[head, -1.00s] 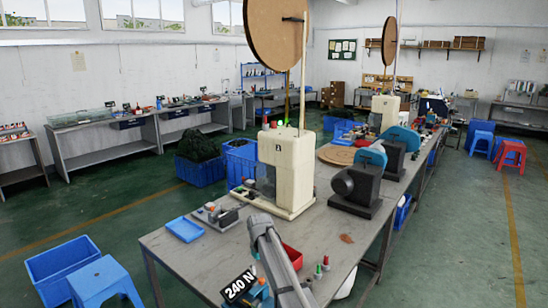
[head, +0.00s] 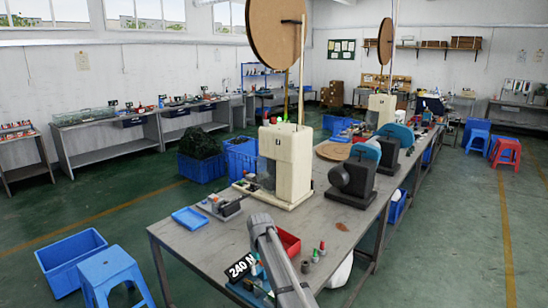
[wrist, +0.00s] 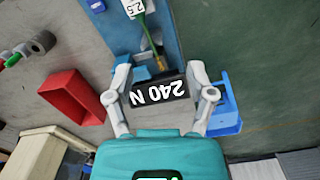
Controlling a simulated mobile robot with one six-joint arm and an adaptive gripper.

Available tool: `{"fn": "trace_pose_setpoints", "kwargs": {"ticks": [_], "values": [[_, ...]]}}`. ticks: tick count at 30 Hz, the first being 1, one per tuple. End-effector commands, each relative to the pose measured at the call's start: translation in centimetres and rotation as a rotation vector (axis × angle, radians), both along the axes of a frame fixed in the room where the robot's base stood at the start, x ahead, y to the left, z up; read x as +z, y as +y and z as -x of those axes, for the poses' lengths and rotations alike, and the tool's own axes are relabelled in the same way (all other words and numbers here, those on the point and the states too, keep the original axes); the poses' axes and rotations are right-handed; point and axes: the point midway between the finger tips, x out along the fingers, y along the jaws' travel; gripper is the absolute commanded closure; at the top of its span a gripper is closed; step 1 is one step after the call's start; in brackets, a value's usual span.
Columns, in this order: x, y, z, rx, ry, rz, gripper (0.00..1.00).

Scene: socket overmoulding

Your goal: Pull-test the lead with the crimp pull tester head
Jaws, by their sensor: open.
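A black plate with "240 N" in white (wrist: 158,92) stands between the fingers of my gripper (wrist: 160,70) in the wrist view. The fingers are apart, and I cannot tell whether they touch it. Beyond it lies a blue body (wrist: 165,30), probably the pull tester, with a green lead-like piece (wrist: 150,32) and a white "2.5" tag (wrist: 133,7) over it. A brownish tip shows at the plate's edge. In the head view the "240 N" plate (head: 241,267) is at the table's near end beside my arm, which hides part of the tester. My gripper is not clear there.
Small coloured-top pieces (head: 319,250) stand near the table's right edge. A blue tray (head: 189,218) and cream press (head: 285,160) stand farther back.

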Motion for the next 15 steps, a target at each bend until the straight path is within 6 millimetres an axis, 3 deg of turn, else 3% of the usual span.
{"fn": "trace_pose_setpoints", "kwargs": {"ticks": [15], "values": [[-1.4,-5.3,4.7,-0.118,0.0,0.0,0.3]]}}
